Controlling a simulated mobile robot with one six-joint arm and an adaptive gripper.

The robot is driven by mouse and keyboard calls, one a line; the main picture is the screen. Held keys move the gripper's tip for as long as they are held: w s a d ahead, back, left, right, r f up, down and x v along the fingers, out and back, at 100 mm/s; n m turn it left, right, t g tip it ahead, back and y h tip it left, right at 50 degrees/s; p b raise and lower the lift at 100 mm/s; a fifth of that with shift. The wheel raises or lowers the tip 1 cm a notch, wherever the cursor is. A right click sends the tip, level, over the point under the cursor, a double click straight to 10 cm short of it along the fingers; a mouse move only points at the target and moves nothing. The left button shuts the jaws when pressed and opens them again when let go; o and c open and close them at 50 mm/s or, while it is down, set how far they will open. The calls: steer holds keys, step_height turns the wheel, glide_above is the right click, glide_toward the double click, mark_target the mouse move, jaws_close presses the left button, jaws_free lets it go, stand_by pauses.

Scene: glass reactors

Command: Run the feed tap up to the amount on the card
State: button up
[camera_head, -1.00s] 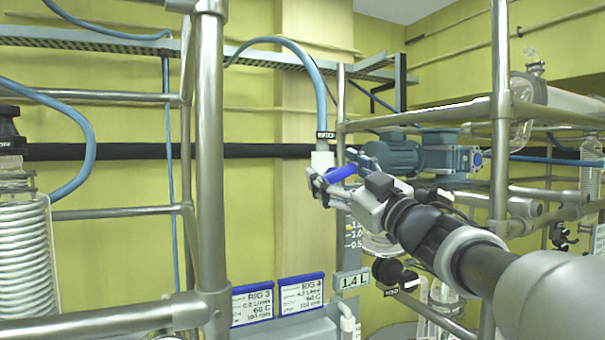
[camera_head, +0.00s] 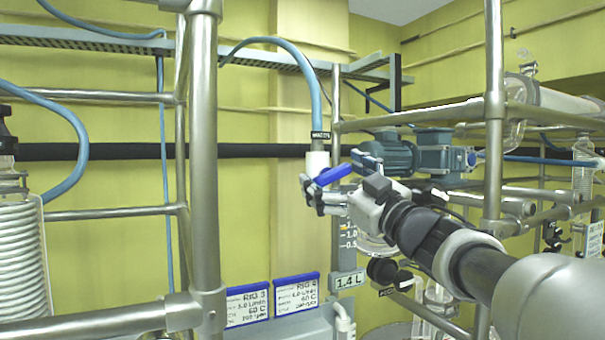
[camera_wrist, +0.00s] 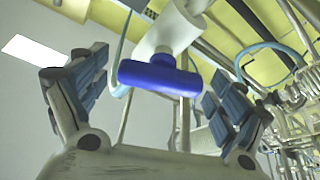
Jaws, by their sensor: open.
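The feed tap has a white body (camera_head: 317,162) under a blue hose and a blue bar handle (camera_head: 333,175). In the wrist view the blue handle (camera_wrist: 160,76) lies crosswise between the spread fingers, below the white body (camera_wrist: 172,30). My gripper (camera_wrist: 160,95) is open, with a finger on each side of the handle and visible gaps to both. In the head view my gripper (camera_head: 338,180) is at the tap, partly covering it. The card reading 1.4 L (camera_head: 347,281) hangs below. A scale with marks near 1.0 and 0.5 (camera_head: 349,236) shows behind my gripper; the liquid level is hidden.
Steel frame posts (camera_head: 204,150) stand left and right of the tap. A blue-grey motor (camera_head: 395,157) sits behind my arm. Two rig cards (camera_head: 296,296) stand at the lower middle. A black knob (camera_head: 382,271) is below my gripper. Yellow wall shows left of the tap.

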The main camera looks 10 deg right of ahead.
steer(key=v, duration=1.1)
steer(key=shift+s, duration=0.25)
stand_by(6.7)
